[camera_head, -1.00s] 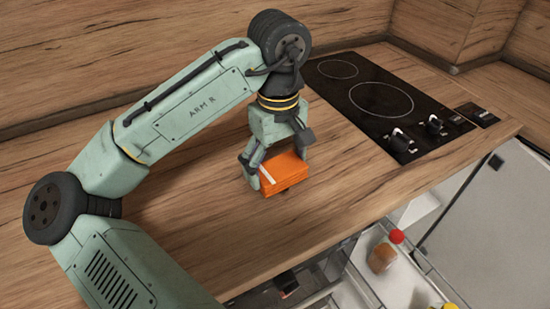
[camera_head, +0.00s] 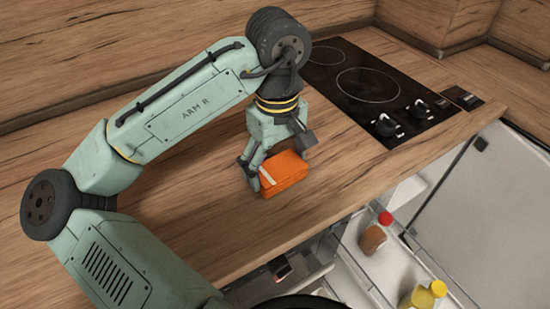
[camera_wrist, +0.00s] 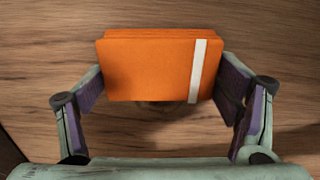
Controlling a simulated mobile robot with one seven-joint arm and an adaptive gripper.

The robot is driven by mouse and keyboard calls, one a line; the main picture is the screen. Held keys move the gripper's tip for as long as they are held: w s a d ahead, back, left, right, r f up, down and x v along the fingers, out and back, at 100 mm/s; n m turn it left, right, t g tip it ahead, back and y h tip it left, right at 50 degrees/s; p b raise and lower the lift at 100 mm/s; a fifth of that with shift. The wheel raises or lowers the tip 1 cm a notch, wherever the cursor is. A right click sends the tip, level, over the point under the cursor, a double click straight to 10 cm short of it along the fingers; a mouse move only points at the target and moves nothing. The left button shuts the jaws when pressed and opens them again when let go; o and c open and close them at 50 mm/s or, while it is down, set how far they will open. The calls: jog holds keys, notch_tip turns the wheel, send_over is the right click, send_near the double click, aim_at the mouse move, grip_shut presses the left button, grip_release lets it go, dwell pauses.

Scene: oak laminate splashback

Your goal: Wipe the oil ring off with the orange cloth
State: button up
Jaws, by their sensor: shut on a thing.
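The orange cloth (camera_head: 284,175) is a folded block with a white stripe, low over or on the wooden counter; I cannot tell whether it touches. My gripper (camera_head: 276,165) is shut on it, pointing down. In the wrist view the cloth (camera_wrist: 150,68) sits between the two fingers of my gripper (camera_wrist: 160,88). No clear oil ring shows. A faint darker patch (camera_wrist: 165,127) lies on the wood just below the cloth in the wrist view; I cannot tell if it is oil or shadow. The wood under the cloth is hidden.
A black hob (camera_head: 366,86) with knobs lies at the counter's back right. A white appliance door (camera_head: 475,215) stands right. The counter (camera_head: 195,215) left of the cloth is clear.

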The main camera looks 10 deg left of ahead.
jog(key=shift+w+a+r+p, duration=0.1)
jog(key=shift+w+a+p, duration=0.55)
jog(key=shift+w+a, duration=1.2)
jog(key=shift+a, duration=0.2)
jog(key=shift+s+d+f+p, duration=0.2)
jog(key=shift+s+d+p, duration=0.35)
jog(key=shift+s+d, duration=0.25)
jog(key=shift+s+d+r+p, duration=0.1)
jog(key=shift+s+d+p, duration=0.05)
jog(key=shift+s+d, duration=0.5)
jog(key=shift+s+d+r+p, duration=0.15)
jog(key=shift+s+d, duration=0.25)
jog(key=shift+d, duration=0.3)
jog(key=shift+w+a+f, duration=0.1)
jog(key=shift+w+a, duration=0.8)
jog(key=shift+a, duration=0.2)
jog(key=shift+w+a+f, duration=0.1)
jog(key=shift+w+a, duration=0.8)
jog(key=shift+a, duration=0.15)
jog(key=shift+s+d+r, duration=0.1)
jog(key=shift+s+d, duration=0.5)
jog(key=shift+d, duration=0.1)
jog(key=shift+s+d+f, duration=0.2)
jog(key=shift+s+d, duration=1.05)
jog(key=shift+d, duration=0.2)
jog(key=shift+w+a, duration=0.1)
jog(key=shift+a, duration=0.05)
